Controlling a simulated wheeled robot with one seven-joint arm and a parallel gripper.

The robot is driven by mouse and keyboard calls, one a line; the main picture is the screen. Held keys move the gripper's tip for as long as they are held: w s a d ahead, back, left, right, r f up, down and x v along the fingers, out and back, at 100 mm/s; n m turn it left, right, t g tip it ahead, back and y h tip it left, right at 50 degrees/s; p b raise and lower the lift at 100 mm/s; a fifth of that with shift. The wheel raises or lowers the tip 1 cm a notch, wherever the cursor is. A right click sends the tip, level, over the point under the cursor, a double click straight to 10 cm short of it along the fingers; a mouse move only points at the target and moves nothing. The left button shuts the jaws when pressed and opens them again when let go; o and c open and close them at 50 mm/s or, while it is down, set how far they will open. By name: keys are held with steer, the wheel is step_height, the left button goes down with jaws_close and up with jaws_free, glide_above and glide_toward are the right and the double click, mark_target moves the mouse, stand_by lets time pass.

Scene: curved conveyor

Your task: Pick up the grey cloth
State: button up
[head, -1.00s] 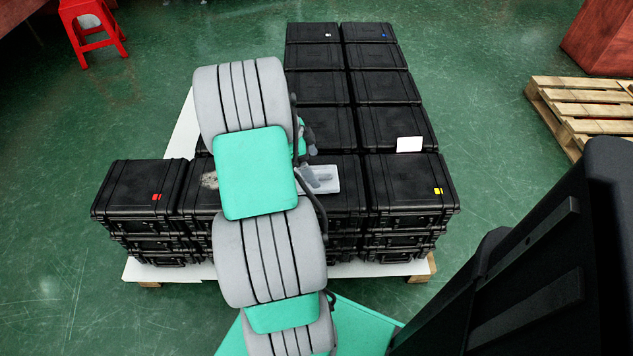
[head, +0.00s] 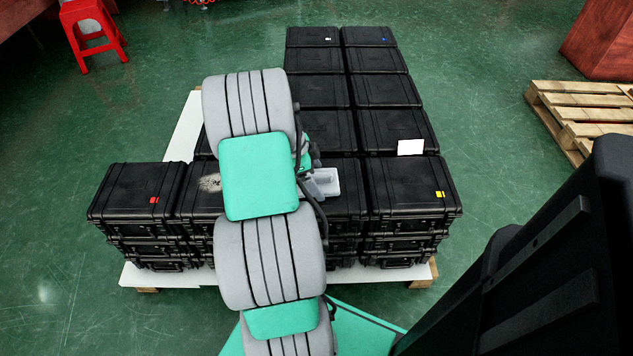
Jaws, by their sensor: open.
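A small light grey piece (head: 331,179), which may be the grey cloth, lies on top of a black case in the front row. I cannot tell its folds or material. My gripper (head: 315,172) is small and partly hidden behind my arm, close beside the left part of the grey piece. Its jaws are open. I cannot tell whether they touch it. A pale speckled patch (head: 210,183) shows on the case left of my arm; I cannot tell whether it is cloth or a mark.
Black cases (head: 405,182) stand stacked on a white-topped pallet (head: 165,278). A white card (head: 410,147) lies on the right column. A wooden pallet (head: 590,115) is at right and a red stool (head: 95,35) at upper left. Green floor is free around the stack.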

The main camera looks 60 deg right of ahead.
mark_target(320, 174)
steer(key=c, duration=1.1)
steer(key=shift+r, duration=0.1)
steer(key=shift+r+p, duration=0.5)
steer(key=shift+r, duration=0.1)
steer(key=r, duration=0.2)
steer(key=r+p, duration=0.1)
steer(key=shift+w+r, duration=0.15)
steer(key=shift+w, duration=0.1)
steer(key=w+a+r+p, duration=0.1)
steer(key=w+a+r, duration=0.1)
steer(key=w+r, duration=0.2)
steer(key=w+a+r+p, duration=0.2)
steer(key=w+r, duration=0.3)
steer(key=w, duration=0.3)
steer(key=shift+w+a, duration=0.2)
steer(key=shift+a, duration=0.6)
